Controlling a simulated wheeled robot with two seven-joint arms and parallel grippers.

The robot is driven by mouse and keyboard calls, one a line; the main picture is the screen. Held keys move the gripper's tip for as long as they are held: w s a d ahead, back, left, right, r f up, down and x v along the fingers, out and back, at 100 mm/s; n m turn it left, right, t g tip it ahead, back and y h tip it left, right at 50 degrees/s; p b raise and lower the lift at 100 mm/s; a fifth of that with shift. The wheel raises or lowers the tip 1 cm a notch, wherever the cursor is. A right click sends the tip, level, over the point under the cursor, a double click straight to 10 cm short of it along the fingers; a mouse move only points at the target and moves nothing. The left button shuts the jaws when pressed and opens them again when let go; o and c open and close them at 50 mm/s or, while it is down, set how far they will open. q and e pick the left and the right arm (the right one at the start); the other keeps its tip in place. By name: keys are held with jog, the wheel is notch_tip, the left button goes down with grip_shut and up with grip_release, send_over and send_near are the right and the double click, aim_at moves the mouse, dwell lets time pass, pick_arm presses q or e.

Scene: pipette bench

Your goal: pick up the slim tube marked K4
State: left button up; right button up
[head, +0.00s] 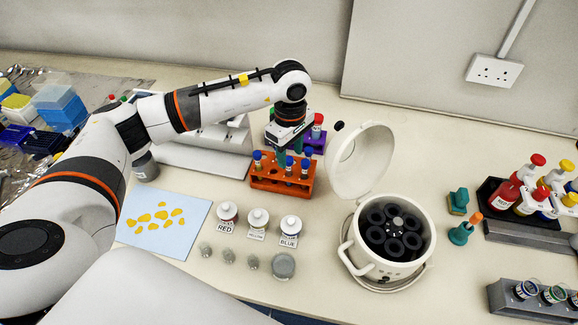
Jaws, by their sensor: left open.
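Several slim tubes with blue caps stand upright in an orange rack (283,186) in the head view. One tube (257,160) is at the rack's left end, one (289,166) is near the middle, and another (305,170) is toward the right. Any marking is too small to read, so I cannot tell which is K4. My left gripper (287,155) points down over the rack among the tube tops, with its jaws open. Its fingers partly hide the tubes behind, and I cannot tell whether it touches one. My right gripper is not in view.
A purple rack (318,143) with a red-capped tube stands just behind. A white centrifuge (372,272) with its lid (356,160) raised stands close on the right. Labelled jars, including RED (227,214), stand in front. A blue mat (150,238) lies left.

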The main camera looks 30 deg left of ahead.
aim_at(289, 159)
pick_arm(q)
jog(key=shift+f, duration=0.3)
notch_tip(289, 159, down, 3)
jog(key=p, duration=0.2)
jog(key=shift+a+f+p, duration=0.15)
jog(key=shift+f+p, duration=0.05)
jog(key=shift+p, duration=0.15)
jog(key=shift+f, duration=0.7)
grip_shut()
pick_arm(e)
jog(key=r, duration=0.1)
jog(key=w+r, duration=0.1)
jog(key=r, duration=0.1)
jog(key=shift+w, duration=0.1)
